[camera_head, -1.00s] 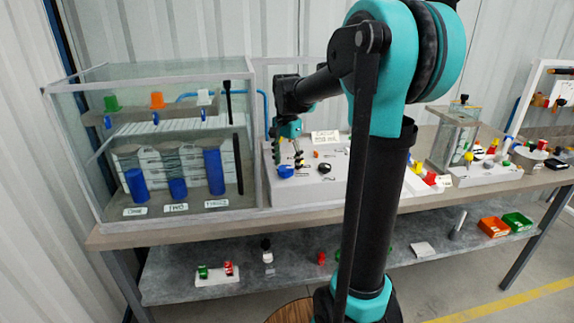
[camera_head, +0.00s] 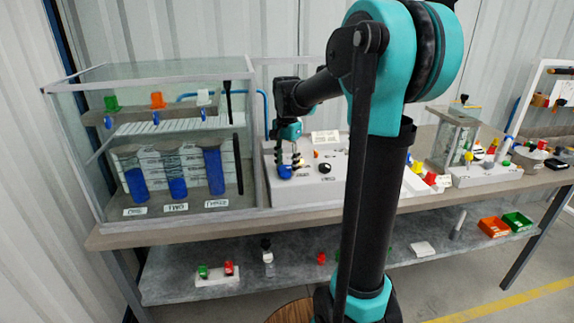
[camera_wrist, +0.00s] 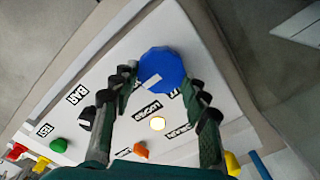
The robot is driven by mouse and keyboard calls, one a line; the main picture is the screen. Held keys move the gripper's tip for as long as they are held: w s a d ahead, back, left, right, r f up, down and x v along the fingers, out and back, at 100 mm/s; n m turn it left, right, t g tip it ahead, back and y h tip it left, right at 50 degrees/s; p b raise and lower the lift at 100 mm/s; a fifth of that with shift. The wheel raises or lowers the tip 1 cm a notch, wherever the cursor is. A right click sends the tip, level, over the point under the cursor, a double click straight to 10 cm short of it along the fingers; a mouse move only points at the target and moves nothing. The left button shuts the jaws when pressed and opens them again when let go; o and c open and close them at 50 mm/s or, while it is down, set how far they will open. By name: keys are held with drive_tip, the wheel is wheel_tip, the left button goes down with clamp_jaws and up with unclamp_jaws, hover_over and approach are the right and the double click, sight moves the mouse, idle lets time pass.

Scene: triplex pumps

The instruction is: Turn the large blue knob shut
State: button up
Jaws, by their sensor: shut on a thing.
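The large blue knob (camera_wrist: 163,68) is a faceted blue knob with a pale mark, on the white sloped panel. It also shows in the head view (camera_head: 285,171) at the panel's front left. My gripper (camera_wrist: 161,84) has one finger on each side of the knob and is shut on it. In the head view my gripper (camera_head: 291,160) reaches down onto the knob from above, partly covering it. In the wrist view the right finger meets the knob's edge; exact contact at the left finger is hard to tell.
The white panel (camera_head: 310,195) also carries a black knob (camera_head: 325,168), an orange button (camera_wrist: 141,150), a lit yellowish button (camera_wrist: 157,124) and labels. A glass tank (camera_head: 90,150) with several blue-filled cylinders stands close on the left. A clear box (camera_head: 452,135) stands farther right.

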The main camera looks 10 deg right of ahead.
drive_tip(key=shift+n, duration=0.3)
drive_tip(key=n, duration=0.3)
drive_tip(key=shift+w+a+n, duration=0.1)
drive_tip(key=shift+n, duration=0.3)
drive_tip(key=n, duration=0.4)
drive_tip(key=shift+a+n, duration=0.1)
drive_tip(key=shift+n, duration=0.2)
drive_tip(key=n, duration=0.4)
drive_tip(key=shift+a, duration=0.1)
drive_tip(key=n, duration=0.4)
drive_tip(key=shift+n, duration=0.3)
drive_tip(key=shift+a+n, duration=0.1)
drive_tip(key=shift+n, duration=0.2)
drive_tip(key=o, duration=1.2)
drive_tip(key=shift+c, duration=0.2)
